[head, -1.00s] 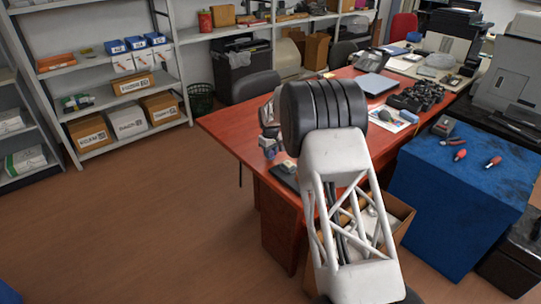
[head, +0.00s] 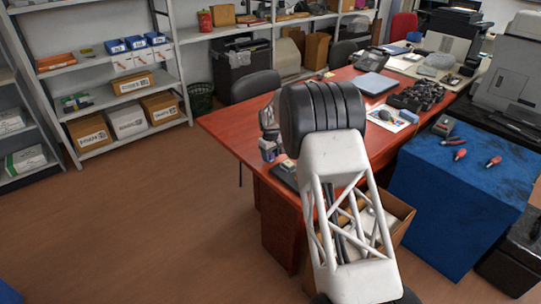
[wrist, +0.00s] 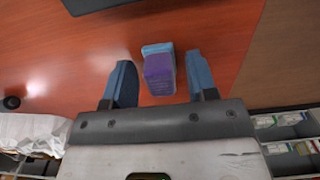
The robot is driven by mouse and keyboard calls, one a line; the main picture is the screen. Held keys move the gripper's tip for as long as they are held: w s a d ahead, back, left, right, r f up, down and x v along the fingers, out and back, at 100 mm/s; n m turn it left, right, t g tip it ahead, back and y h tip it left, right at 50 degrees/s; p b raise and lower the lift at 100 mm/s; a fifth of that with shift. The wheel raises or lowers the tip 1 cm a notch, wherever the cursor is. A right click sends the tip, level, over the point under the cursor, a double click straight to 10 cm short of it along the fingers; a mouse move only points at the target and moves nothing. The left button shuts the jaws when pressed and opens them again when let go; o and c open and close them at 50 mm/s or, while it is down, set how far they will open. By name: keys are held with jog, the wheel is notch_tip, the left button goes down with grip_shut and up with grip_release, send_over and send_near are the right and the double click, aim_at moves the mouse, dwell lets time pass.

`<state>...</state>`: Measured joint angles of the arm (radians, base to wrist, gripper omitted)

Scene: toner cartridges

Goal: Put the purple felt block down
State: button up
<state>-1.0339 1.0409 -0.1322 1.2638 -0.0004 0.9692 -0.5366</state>
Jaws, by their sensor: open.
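The purple felt block (wrist: 159,76) shows in the wrist view between the two blue fingers of my gripper (wrist: 159,61). The fingers are open, with a gap on each side of the block. A light teal block or face (wrist: 157,48) shows right against its far end; I cannot tell whether the purple block rests on it or beside it. The red-brown desk (wrist: 60,65) lies below. In the head view my gripper (head: 270,148) is over the desk's near left part, mostly hidden by my arm, and I cannot make out the purple block there.
A dark flat item lies at the top of the wrist view (wrist: 100,3), and a small dark round thing (wrist: 12,102) lies at left. In the head view, a laptop (head: 375,83) and a dark cluttered pile (head: 418,97) are further back. The desk's left part (head: 235,122) is clear.

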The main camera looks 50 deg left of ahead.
aim_at(271, 153)
notch_tip(271, 153, up, 12)
jog(key=shift+r, duration=0.15)
dwell(0.7)
dwell(0.4)
jog(key=shift+w, duration=0.1)
dwell(0.5)
